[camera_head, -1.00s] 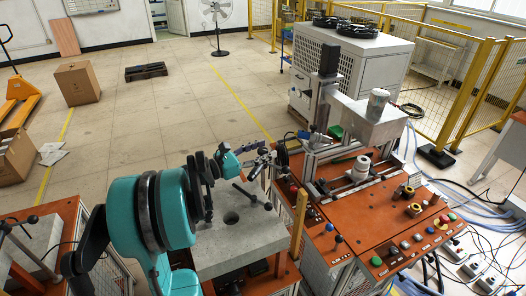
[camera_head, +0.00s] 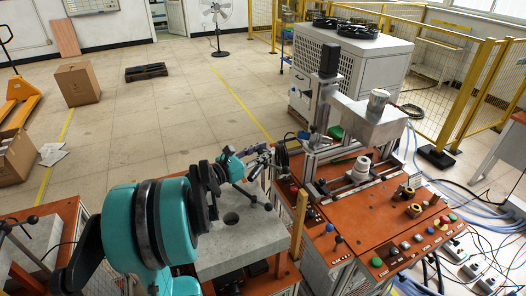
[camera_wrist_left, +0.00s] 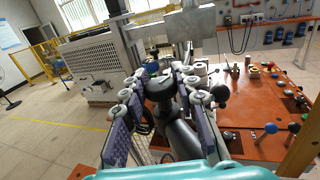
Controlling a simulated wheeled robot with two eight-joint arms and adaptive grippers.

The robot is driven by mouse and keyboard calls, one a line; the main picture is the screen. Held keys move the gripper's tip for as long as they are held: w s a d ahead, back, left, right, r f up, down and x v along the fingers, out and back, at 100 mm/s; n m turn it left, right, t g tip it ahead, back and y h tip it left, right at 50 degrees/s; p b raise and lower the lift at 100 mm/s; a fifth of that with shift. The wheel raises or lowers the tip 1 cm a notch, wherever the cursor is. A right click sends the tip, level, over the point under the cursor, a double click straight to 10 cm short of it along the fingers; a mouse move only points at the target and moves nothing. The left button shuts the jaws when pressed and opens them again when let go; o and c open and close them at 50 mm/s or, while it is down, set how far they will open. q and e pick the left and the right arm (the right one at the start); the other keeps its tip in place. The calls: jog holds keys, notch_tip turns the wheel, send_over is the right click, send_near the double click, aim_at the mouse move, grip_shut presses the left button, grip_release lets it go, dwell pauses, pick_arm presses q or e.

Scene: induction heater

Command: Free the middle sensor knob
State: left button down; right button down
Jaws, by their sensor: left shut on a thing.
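My left gripper (camera_head: 267,156) reaches in at the left side of the heater machine (camera_head: 350,180). In the left wrist view, its two linked fingers (camera_wrist_left: 162,86) are closed around a dark rounded part (camera_wrist_left: 160,90), which looks like the sensor knob. A thick grey cylinder (camera_wrist_left: 182,138) shows below that part. In the head view the gripper hides most of the held part, so I cannot tell there whether it is apart from its mount. My right gripper is not in view.
A grey block table (camera_head: 240,245) with a hole and a dark T-handle (camera_head: 252,195) lies under my left arm. A yellow post (camera_head: 298,225) stands beside the orange control panel (camera_head: 400,230), which carries several buttons. Open floor lies behind.

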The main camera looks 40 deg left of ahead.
pick_arm(q)
jog(key=n+y, duration=0.3)
jog(key=y, duration=0.1)
jog(key=shift+d+y, duration=0.15)
jog(key=shift+y, duration=0.15)
jog(key=shift+n+y, duration=1.2)
jog(key=shift+y, duration=0.7)
jog(key=shift+a+n+g+y, duration=0.2)
jog(key=shift+n+g+y, duration=0.1)
jog(key=shift+y, duration=0.1)
jog(key=c, duration=1.2)
grip_release()
jog(key=shift+s, duration=0.1)
jog(key=v, duration=1.2)
